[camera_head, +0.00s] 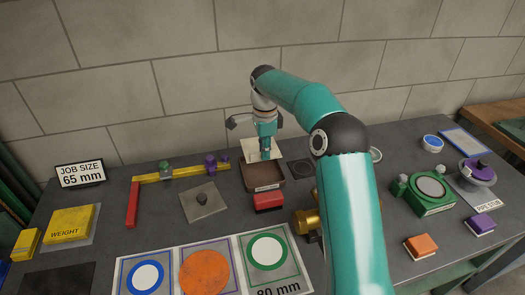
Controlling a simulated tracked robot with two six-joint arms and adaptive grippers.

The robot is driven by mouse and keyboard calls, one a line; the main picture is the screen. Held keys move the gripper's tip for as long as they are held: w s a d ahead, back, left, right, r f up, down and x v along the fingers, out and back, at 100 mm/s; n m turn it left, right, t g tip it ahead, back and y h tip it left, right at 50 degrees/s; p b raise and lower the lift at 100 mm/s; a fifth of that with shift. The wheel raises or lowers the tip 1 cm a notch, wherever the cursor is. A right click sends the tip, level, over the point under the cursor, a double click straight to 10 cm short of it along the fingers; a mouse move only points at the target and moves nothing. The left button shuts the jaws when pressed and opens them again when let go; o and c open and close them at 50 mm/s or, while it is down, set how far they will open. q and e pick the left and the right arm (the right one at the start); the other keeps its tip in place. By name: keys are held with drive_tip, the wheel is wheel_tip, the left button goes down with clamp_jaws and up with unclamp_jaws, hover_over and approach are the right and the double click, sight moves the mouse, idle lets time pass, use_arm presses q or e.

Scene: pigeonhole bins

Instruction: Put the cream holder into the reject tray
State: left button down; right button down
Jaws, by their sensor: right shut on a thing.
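My right gripper (266,154) reaches down over the back part of the brown, open reject tray (277,182), which has a pale label on its front. The gripper is shut. A pale cream, flat-looking shape (248,149) shows around its fingertips, at the tray's back edge. I take this to be the cream holder, partly hidden by the gripper. I cannot tell whether it touches the tray. My left gripper is not in view.
A red block (268,201) stands right in front of the tray. A grey plate with a knob (205,201) and a yellow-and-red bar (170,175) lie to the left. A brass part (305,221) is partly hidden by my right arm. A ringed board (206,268) lies in front.

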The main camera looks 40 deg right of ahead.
drive_tip(key=b, duration=0.6)
hover_over(265, 182)
drive_tip(key=shift+f, duration=4.15)
drive_tip(key=shift+w+f, duration=0.1)
drive_tip(key=shift+f, duration=0.15)
drive_tip(key=shift+f, duration=0.3)
drive_tip(key=shift+f, duration=0.25)
drive_tip(key=c, duration=1.1)
unclamp_jaws()
drive_tip(key=shift+c, duration=0.2)
drive_tip(key=shift+r, duration=0.1)
